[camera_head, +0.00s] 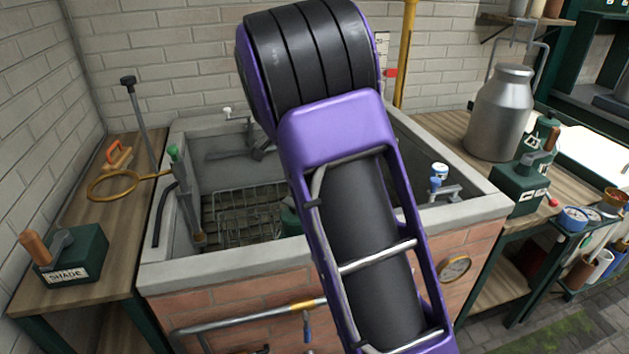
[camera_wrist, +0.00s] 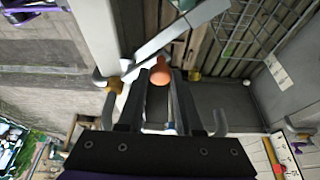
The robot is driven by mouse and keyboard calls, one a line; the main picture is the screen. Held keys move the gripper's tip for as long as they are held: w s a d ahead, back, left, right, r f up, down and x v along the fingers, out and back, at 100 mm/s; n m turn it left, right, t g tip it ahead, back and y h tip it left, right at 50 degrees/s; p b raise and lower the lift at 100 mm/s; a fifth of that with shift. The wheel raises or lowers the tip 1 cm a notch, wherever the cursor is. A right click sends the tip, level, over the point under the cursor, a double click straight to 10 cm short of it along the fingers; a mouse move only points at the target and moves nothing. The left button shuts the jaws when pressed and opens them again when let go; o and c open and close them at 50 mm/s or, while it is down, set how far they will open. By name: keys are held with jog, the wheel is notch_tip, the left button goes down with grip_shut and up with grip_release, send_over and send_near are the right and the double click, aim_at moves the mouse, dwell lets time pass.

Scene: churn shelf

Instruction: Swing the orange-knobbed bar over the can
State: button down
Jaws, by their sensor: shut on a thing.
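The orange knob (camera_wrist: 160,73) shows between the fingertips of my gripper (camera_wrist: 160,80) in the wrist view, and the gripper is shut on it. A pale grey bar (camera_wrist: 185,27) runs from near the knob up and right, across the trough's corner. In the head view my arm hides the gripper, the knob and most of this bar. A grey metal can (camera_head: 498,112) with a narrow neck stands upright on the right-hand counter. A bent metal rail (camera_head: 541,62) rises behind it. I cannot see the can in the wrist view.
A brick trough with a grey rim (camera_head: 220,262) holds a wire basket (camera_head: 240,215). A green box marked SHADE (camera_head: 85,258) with an orange-handled lever stands on the left counter. Another green box (camera_head: 515,190) stands before the can. A yellow pipe (camera_head: 405,50) rises behind.

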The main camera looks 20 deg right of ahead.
jog(key=shift+w+d, duration=0.1)
jog(key=shift+d, duration=0.05)
dwell(0.3)
jog(key=c, duration=0.6)
grip_release()
jog(key=p+v, duration=0.2)
jog(key=v, duration=1.5)
jog(key=shift+r+p, duration=0.25)
jog(key=shift+p, duration=0.05)
jog(key=shift+w, duration=0.1)
